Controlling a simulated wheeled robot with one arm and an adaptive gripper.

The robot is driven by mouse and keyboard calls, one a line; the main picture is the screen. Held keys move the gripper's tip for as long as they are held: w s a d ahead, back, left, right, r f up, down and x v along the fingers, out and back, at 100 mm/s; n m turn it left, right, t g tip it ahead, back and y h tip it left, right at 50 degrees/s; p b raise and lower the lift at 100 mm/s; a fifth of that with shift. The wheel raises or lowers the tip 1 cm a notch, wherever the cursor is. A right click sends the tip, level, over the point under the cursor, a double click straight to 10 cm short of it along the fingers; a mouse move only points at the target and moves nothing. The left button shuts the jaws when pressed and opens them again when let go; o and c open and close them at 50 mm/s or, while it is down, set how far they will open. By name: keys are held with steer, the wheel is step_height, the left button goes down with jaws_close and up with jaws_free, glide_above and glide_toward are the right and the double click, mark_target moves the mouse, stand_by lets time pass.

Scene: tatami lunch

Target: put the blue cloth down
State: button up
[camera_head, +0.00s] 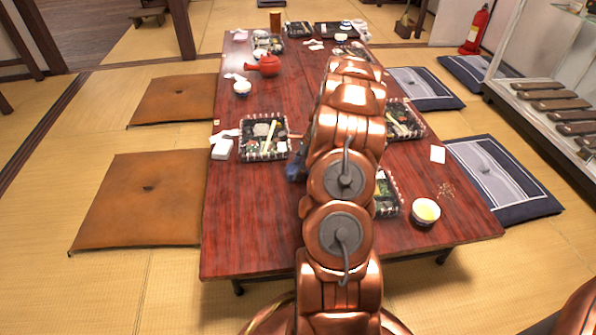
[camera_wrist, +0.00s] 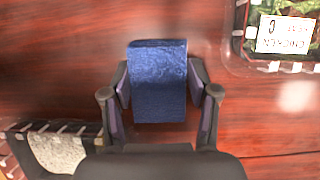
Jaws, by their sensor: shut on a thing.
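The blue cloth (camera_wrist: 158,75) is a folded block held between the two fingers of my gripper (camera_wrist: 160,100) in the wrist view. My gripper is shut on it, over the reddish wooden table (camera_wrist: 60,50). Whether the cloth touches the tabletop, I cannot tell. In the head view a small piece of the blue cloth (camera_head: 294,170) shows at the left of my arm. My arm hides the gripper there. The long low table (camera_head: 250,225) has bare wood at its near left.
A red teapot (camera_head: 263,66) stands farther back. In the wrist view, a labelled tray (camera_wrist: 282,32) is at upper right.

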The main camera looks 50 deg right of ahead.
steer(key=shift+f, duration=0.1)
steer(key=o, duration=1)
steer(key=shift+f, duration=0.1)
steer(key=p+v, duration=0.5)
steer(key=v, duration=0.7)
steer(key=s+a+r+n+g, duration=0.1)
steer(key=a+r+n, duration=0.3)
steer(key=a, duration=0.6)
steer(key=s+a+r+n+g, duration=0.2)
steer(key=a+r+n, duration=0.2)
steer(key=a, duration=0.5)
steer(key=s+a+r+n+g, duration=0.1)
steer(key=a+r+n, duration=0.35)
steer(key=a, duration=0.55)
steer(key=s+a+n+g+h, duration=0.1)
steer(key=s+a+n, duration=0.3)
steer(key=s, duration=0.4)
steer(key=s+a+r+n+h, duration=0.1)
steer(key=s+a+n, duration=0.3)
steer(key=s, duration=0.4)
steer(key=s+a+r+n+g+h, duration=0.1)
steer(key=s+a+n, duration=0.3)
steer(key=s, duration=0.5)
steer(key=shift+r+n+g, duration=0.1)
steer(key=shift+n+g, duration=0.2)
steer(key=shift+n, duration=0.25)
